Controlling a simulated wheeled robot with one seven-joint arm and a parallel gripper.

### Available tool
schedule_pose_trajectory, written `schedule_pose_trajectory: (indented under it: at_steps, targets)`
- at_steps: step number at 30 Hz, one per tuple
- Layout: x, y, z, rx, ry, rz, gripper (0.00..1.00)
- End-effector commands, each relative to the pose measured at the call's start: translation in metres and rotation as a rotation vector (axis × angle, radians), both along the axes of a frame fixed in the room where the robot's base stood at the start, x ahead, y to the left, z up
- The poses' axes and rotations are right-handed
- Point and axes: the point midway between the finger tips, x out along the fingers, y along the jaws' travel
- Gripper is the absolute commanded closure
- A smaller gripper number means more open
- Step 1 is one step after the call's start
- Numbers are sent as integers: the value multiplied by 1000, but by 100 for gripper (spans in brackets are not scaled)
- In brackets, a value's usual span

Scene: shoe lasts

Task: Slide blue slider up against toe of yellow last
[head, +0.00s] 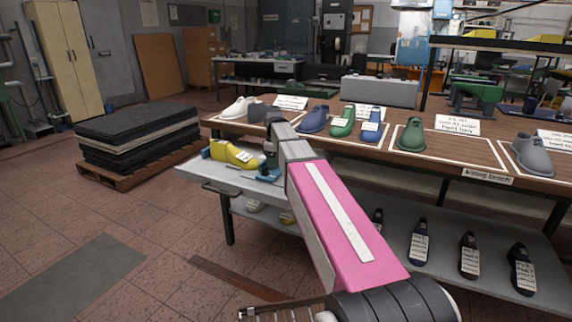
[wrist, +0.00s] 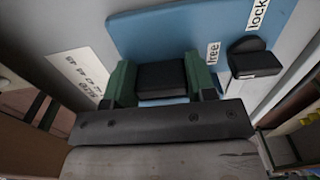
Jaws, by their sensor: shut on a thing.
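The yellow last (head: 232,153) lies on the grey drawer-top table, with its toe end towards my gripper (head: 268,162). A blue piece (head: 266,178) shows beside the toe, partly hidden by my arm; I cannot tell whether it touches the last. In the wrist view the green fingers of my gripper (wrist: 161,76) are shut on a black block (wrist: 162,82). The block stands over a blue plate (wrist: 175,38) marked "free" and "lock". The yellow last is not recognisable in the wrist view.
The long wooden bench (head: 455,161) behind carries several lasts and cards. A shelf (head: 395,232) below holds dark lasts. A pallet with black sheets (head: 140,130) stands at left. A white printed label (wrist: 82,75) lies left of my fingers.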

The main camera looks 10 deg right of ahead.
Motion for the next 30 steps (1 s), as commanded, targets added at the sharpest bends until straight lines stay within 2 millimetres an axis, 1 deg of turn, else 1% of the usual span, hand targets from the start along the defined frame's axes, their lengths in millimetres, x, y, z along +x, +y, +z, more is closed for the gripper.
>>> schedule_pose_trajectory:
  at_steps: [1,4,12,13,15,25,28,30]
  targets:
    - [11,11,1,0,0,3,92]
    - [16,20,1,0,0,1,92]
    - [15,20,1,1,-1,-1,92]
    - [15,20,1,1,-1,0,43]
    - [15,20,0,1,-1,-1,23]
    - [15,20,2,0,0,0,23]
    - [15,20,9,0,-1,0,23]
    - [15,20,18,0,-3,0,23]
